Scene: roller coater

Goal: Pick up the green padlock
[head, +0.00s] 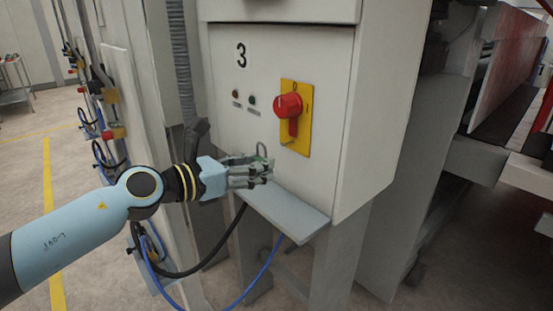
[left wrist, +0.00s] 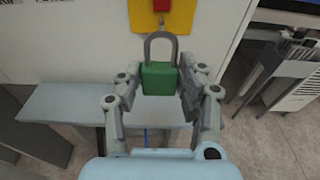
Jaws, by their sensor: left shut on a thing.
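The green padlock (left wrist: 159,79) with a grey shackle stands upright between the fingers of my left gripper (left wrist: 160,88) in the left wrist view. The fingers are shut on its body from both sides. In the head view, my left gripper (head: 262,170) is at the grey shelf below the red switch, and its fingers hide most of the padlock. The shackle (head: 261,150) shows just above the fingers. Whether the padlock touches the shelf cannot be told. My right gripper is not in view.
A grey shelf (head: 290,214) juts out from the white cabinet (head: 325,60) marked 3. A red rotary switch (head: 288,106) on a yellow plate (head: 303,145) is above and right of the gripper. Blue and black cables hang below the shelf.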

